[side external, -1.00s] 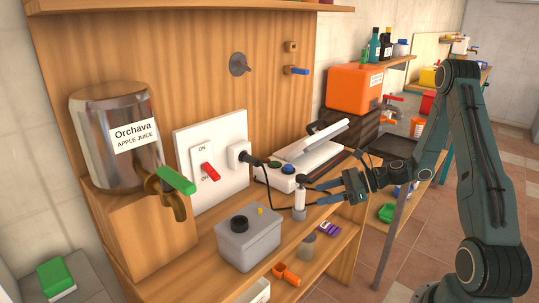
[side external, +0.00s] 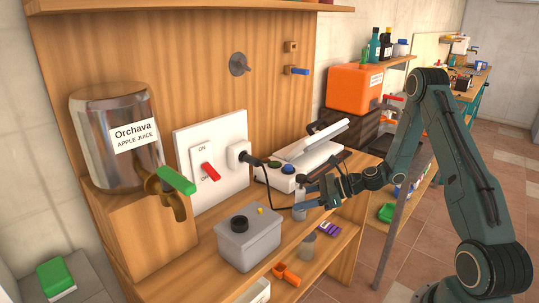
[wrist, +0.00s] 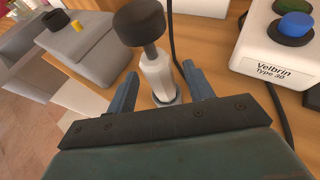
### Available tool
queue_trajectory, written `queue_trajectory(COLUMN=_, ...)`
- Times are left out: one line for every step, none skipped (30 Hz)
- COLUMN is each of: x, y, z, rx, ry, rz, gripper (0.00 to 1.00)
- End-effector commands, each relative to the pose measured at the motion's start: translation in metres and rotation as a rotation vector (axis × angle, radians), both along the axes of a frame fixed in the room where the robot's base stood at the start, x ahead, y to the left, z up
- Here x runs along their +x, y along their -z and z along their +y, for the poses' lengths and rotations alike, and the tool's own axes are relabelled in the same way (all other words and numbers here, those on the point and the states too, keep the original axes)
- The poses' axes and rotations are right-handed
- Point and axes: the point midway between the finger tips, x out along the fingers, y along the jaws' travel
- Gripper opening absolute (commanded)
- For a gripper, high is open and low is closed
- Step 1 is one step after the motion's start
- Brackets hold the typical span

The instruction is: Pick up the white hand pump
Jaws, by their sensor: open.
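The white hand pump (wrist: 156,75) stands upright in the wrist view, with a black knob (wrist: 138,22) on top and a dark ring at its foot. My gripper (wrist: 161,88) is open, with one finger on each side of the pump's white body. I cannot tell whether either finger touches it. In the side external view the pump (side external: 299,213) is on the wooden bench, partly hidden by my gripper (side external: 306,198), which reaches in from the right at its height.
A grey box (side external: 249,246) with a black cap stands left of the pump. The white Velbrin device (wrist: 279,49) is behind it, at right in the wrist view. A black cable (wrist: 174,35) runs close by.

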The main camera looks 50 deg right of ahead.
Motion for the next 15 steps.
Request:
queue_trajectory(x=0.005, y=0.002, z=0.004, rx=0.0, ry=-0.003, rz=0.0, gripper=0.52)
queue_trajectory(x=0.008, y=0.003, z=0.005, rx=0.0, ry=-0.002, rz=0.0, gripper=0.52)
queue_trajectory(x=0.012, y=0.005, z=0.008, rx=0.0, ry=-0.003, rz=0.0, gripper=0.52)
queue_trajectory(x=0.014, y=0.006, z=0.009, rx=0.0, ry=-0.003, rz=0.001, gripper=0.52)
queue_trajectory(x=0.016, y=0.008, z=0.011, rx=-0.001, ry=-0.002, rz=0.001, gripper=0.52)
queue_trajectory(x=0.019, y=0.009, z=0.012, rx=0.0, ry=-0.001, rz=0.001, gripper=0.52)
queue_trajectory(x=0.02, y=0.009, z=0.013, rx=0.0, ry=-0.001, rz=0.001, gripper=0.52)
queue_trajectory(x=0.021, y=0.01, z=0.014, rx=0.0, ry=-0.001, rz=0.001, gripper=0.52)
queue_trajectory(x=0.022, y=0.011, z=0.015, rx=-0.001, ry=0.0, rz=0.002, gripper=0.52)
queue_trajectory(x=0.023, y=0.011, z=0.015, rx=0.0, ry=0.0, rz=0.002, gripper=0.52)
queue_trajectory(x=0.023, y=0.011, z=0.015, rx=-0.001, ry=0.001, rz=0.002, gripper=0.52)
queue_trajectory(x=0.024, y=0.011, z=0.016, rx=0.0, ry=0.001, rz=0.001, gripper=0.52)
queue_trajectory(x=0.024, y=0.011, z=0.016, rx=0.0, ry=0.001, rz=0.001, gripper=0.52)
queue_trajectory(x=0.024, y=0.011, z=0.015, rx=0.0, ry=0.001, rz=0.001, gripper=0.52)
queue_trajectory(x=0.024, y=0.011, z=0.015, rx=0.0, ry=0.001, rz=0.001, gripper=0.52)
